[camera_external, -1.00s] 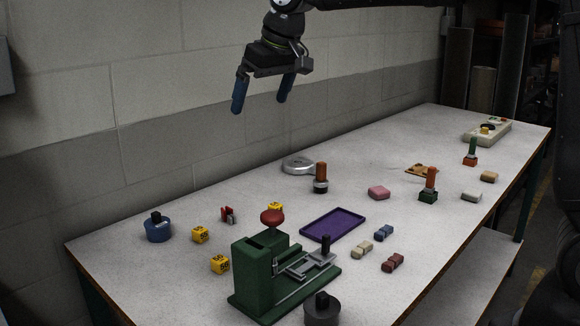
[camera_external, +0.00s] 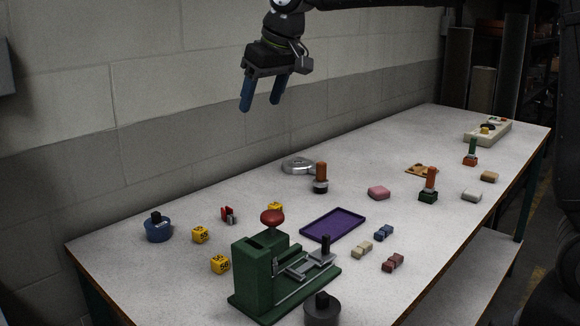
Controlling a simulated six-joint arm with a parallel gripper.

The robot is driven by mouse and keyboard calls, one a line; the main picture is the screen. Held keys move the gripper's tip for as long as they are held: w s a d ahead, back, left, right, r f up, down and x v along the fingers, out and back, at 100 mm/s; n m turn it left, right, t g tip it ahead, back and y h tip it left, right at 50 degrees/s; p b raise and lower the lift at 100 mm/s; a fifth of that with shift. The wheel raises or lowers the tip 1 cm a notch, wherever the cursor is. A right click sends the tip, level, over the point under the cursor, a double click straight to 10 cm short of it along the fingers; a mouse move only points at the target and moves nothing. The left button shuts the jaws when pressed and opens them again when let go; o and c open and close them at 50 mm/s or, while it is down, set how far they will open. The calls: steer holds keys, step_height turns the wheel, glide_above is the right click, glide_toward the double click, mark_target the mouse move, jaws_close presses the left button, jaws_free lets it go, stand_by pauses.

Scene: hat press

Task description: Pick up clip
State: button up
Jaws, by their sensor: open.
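A small red and dark grey piece (camera_external: 228,214), which looks like the clip, stands on the table left of the green press (camera_external: 254,272). Its detail is too small to make out. My gripper (camera_external: 260,105) hangs high above the back of the table, with its two blue fingers apart and pointing down. Nothing is between the fingers. In the picture, the gripper is well above and a little right of the red piece and touches nothing.
Yellow cubes (camera_external: 200,235) lie around the red piece. A blue round pot (camera_external: 158,228) is at the left. Blocks, stamps and a silver disc (camera_external: 299,164) are farther right and back. The wall borders the table's back.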

steer(key=shift+c, duration=1.3)
steer(key=m, duration=0.2)
glide_toward(228, 210)
steer(key=f, duration=0.1)
steer(key=a+f, duration=0.1)
steer(key=f, duration=0.1)
steer(key=shift+w+a+h, duration=0.1)
steer(key=shift+a+h, duration=0.1)
steer(key=shift+h, duration=0.2)
steer(key=shift+t, duration=0.3)
steer(key=shift+x, duration=3)
steer(key=shift+w, duration=0.1)
steer(key=shift+c, duration=0.2)
jaws_close()
